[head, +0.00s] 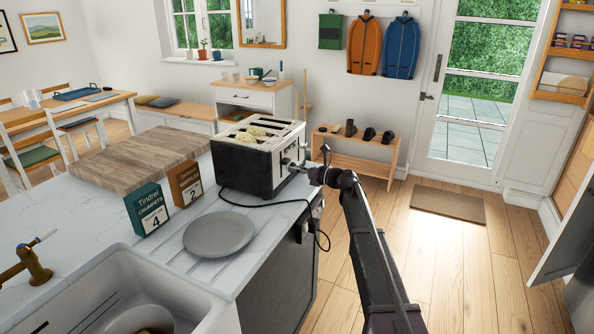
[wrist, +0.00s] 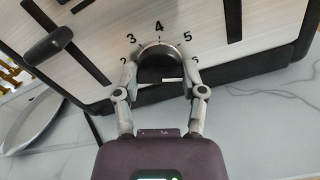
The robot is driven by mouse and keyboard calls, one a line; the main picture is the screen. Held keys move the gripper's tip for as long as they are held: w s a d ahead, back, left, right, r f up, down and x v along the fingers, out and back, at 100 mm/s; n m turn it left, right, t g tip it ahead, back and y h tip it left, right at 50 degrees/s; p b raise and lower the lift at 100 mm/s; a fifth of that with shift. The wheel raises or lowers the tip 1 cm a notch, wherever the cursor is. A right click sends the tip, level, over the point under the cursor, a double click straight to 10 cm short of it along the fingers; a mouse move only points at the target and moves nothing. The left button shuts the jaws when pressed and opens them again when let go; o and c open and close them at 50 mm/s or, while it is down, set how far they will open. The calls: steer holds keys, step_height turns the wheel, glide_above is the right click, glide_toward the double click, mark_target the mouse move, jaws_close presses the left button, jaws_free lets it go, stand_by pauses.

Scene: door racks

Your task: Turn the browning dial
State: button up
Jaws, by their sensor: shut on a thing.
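The toaster (head: 255,158) is black and silver and stands on the counter, with pale slices in its slots. In the wrist view its front panel (wrist: 215,40) carries numbers in an arc, with 4 at the top and 3 and 5 to either side. The round dark browning dial (wrist: 160,65) sits below the 4, with a pale mark on its lower face. My gripper (wrist: 160,82) is shut on the dial, one finger on each side. It also shows in the head view (head: 307,170) at the toaster's right end. A black lever (wrist: 48,45) is left of the dial.
A grey plate (head: 218,235), two small boxes (head: 148,210) and a wooden board (head: 140,160) are on the counter. A power cord (head: 262,205) runs along the counter from the toaster. The sink (head: 110,300) is at the front left. Open floor (head: 450,260) lies to the right.

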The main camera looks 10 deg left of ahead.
steer(key=n, duration=0.4)
steer(key=shift+n, duration=0.3)
steer(key=n, duration=0.4)
steer(key=shift+w+n, duration=0.1)
steer(key=shift+n, duration=0.2)
steer(key=n, duration=0.4)
steer(key=shift+r+n, duration=0.1)
steer(key=shift+n, duration=2)
steer(key=o, duration=1.2)
steer(key=shift+a, duration=0.1)
steer(key=shift+c, duration=0.2)
